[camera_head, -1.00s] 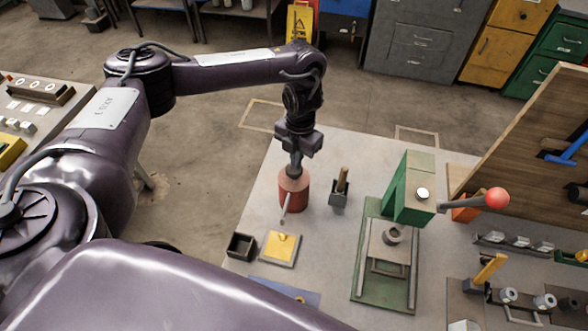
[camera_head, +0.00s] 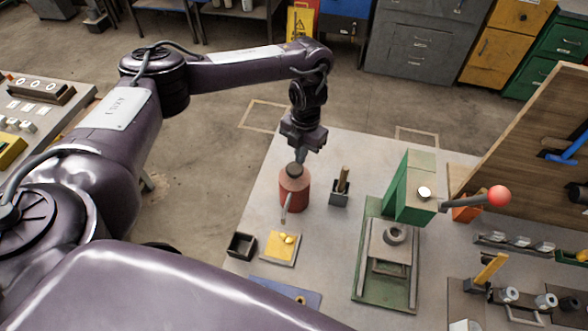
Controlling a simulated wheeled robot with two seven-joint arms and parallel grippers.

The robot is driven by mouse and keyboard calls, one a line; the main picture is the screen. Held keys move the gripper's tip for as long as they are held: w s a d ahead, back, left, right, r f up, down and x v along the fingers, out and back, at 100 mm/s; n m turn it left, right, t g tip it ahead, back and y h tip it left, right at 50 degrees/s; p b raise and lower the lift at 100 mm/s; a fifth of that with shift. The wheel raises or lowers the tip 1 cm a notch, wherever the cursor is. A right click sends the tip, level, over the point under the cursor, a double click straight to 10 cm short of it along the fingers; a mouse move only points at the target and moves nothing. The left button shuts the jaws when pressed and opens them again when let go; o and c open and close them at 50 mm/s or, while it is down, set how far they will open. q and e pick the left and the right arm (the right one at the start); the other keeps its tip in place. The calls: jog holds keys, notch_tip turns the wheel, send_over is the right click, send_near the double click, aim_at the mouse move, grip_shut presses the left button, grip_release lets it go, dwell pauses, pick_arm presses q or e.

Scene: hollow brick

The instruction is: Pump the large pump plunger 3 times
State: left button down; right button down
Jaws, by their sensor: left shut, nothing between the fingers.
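A red pump can (camera_head: 293,192) with a dark round plunger top (camera_head: 294,170) and a thin grey spout (camera_head: 287,208) stands upright on the grey table. My left gripper (camera_head: 300,156) points down just above and slightly behind the plunger top. It is shut and empty, and a small gap seems to part it from the top, though contact is hard to judge. My right gripper does not show.
A small block with a wooden handle (camera_head: 341,187) stands close right of the can. In front are a black box (camera_head: 241,246) and a yellow pad (camera_head: 281,247). A green press (camera_head: 407,190) with a red-knobbed lever stands to the right.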

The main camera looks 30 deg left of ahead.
pick_arm(q)
jog(key=shift+w+d, duration=0.1)
jog(key=shift+w, duration=0.55)
notch_tip(320, 180, up, 8)
jog(key=shift+w+f, duration=0.15)
jog(key=shift+w, duration=0.2)
jog(key=shift+d, duration=0.15)
dwell(2.1)
